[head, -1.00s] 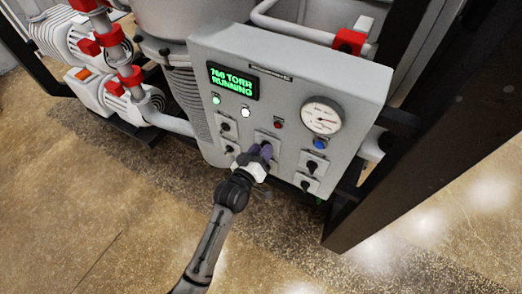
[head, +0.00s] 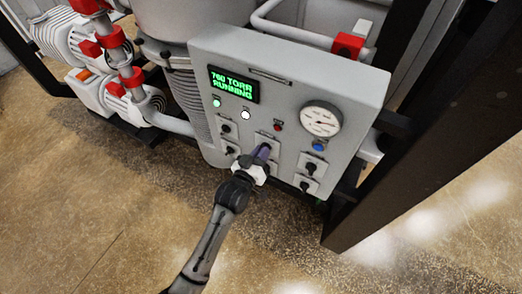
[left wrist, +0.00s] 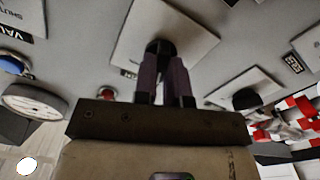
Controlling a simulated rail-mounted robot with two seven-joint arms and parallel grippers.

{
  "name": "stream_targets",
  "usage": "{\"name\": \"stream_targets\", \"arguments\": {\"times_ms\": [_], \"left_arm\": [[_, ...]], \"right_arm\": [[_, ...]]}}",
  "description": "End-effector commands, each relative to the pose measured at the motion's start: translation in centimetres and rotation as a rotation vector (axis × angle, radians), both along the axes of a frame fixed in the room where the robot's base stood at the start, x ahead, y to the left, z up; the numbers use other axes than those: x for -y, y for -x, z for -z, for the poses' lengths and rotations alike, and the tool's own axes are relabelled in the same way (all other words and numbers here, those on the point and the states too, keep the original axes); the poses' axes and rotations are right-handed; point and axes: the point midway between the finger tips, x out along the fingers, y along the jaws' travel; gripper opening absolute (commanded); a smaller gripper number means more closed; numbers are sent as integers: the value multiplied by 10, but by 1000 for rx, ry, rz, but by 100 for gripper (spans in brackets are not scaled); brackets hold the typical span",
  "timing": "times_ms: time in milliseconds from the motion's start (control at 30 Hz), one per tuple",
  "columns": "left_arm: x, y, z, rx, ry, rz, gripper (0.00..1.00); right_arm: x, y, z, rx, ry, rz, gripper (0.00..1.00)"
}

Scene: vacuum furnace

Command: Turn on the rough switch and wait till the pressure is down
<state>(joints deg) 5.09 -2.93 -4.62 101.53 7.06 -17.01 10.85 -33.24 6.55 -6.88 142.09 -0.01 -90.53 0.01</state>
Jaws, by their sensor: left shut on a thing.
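The grey control panel (head: 345,85) carries several dark knob switches on pale plates. My left gripper (head: 264,149) is at the centre switch plate (head: 266,138), coming from below. In the left wrist view its purple fingers (left wrist: 165,72) are shut on the dark knob (left wrist: 160,47) of that switch. The fingers mostly hide the knob in the head view. The label of this switch cannot be read. The display (head: 233,85) shows green text that reads 760 TORR RUNNING. The round gauge (head: 321,119) is on the panel's right side. My right gripper is not in view.
A green lamp (head: 217,103), a white lamp (head: 245,114), a red button (head: 277,127) and a blue button (head: 319,146) sit on the panel. Other knob switches flank the centre one closely. A dark frame post (head: 420,125) stands at the right. The floor in front is clear.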

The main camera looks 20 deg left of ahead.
Motion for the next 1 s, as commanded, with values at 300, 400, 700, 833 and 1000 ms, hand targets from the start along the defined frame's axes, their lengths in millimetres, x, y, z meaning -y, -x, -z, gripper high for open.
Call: {"name": "stream_targets", "arguments": {"times_ms": [300, 400, 700, 833, 1000], "left_arm": [[1, 0, -3, 34, -295, 0, 0], [1, 0, -2, 44, -388, 1, 0], [2, 0, -1, 76, -638, 0, 0], [2, 0, -1, 87, -722, 0, 0], [3, 0, 0, 97, -805, 0, 0]], "right_arm": [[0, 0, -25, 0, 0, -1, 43], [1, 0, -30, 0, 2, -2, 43], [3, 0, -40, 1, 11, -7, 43], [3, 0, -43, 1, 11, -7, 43], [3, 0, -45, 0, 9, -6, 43]]}}
